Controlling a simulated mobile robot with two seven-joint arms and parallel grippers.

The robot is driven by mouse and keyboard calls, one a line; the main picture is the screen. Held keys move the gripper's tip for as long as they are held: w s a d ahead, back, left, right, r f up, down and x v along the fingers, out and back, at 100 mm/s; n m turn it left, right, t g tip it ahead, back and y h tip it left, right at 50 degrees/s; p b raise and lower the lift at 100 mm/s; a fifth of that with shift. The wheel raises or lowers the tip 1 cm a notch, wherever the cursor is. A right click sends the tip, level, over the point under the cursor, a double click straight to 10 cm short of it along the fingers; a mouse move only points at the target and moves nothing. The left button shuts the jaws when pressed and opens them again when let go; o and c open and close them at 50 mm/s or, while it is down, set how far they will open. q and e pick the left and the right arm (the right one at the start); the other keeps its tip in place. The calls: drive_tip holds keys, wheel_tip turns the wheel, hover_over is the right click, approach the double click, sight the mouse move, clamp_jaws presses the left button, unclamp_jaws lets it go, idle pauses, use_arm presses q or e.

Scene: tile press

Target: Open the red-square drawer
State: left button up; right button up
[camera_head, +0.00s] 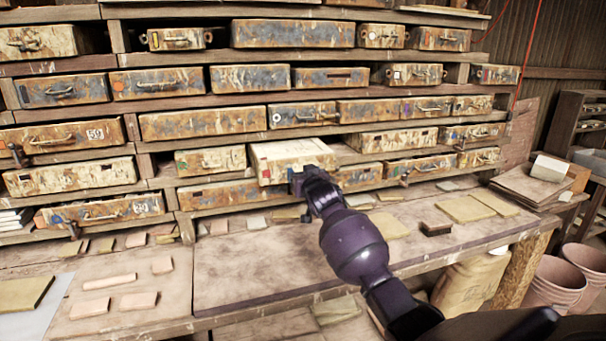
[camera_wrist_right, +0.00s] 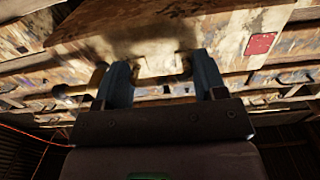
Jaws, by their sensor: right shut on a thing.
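A worn, pale drawer (camera_head: 292,152) in the middle of the rack stands out from its neighbours, with part of its top showing. My right gripper (camera_head: 298,178) is at its front and covers part of it. In the right wrist view, a red square (camera_wrist_right: 261,43) is on a worn drawer front to the right of the fingers. There my right gripper (camera_wrist_right: 163,72) has its two fingers on either side of the drawer's handle and is shut on it. The handle is mostly hidden by the fingers. My left gripper is not in view.
The wooden rack holds many similar worn drawers, with drawers close on both sides and below. A workbench (camera_head: 240,275) lies in front, with loose tiles (camera_head: 138,300) at the left and a small dark block (camera_head: 436,229) at the right. Buckets (camera_head: 553,292) stand at the far right.

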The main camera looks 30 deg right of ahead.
drive_tip(key=shift+f, duration=0.15)
drive_tip(key=o, duration=1.1)
drive_tip(key=shift+w, duration=0.1)
drive_tip(key=shift+c, duration=0.2)
drive_tip(key=v, duration=1.1)
drive_tip(key=shift+b, duration=0.3)
drive_tip(key=shift+w+d, duration=0.1)
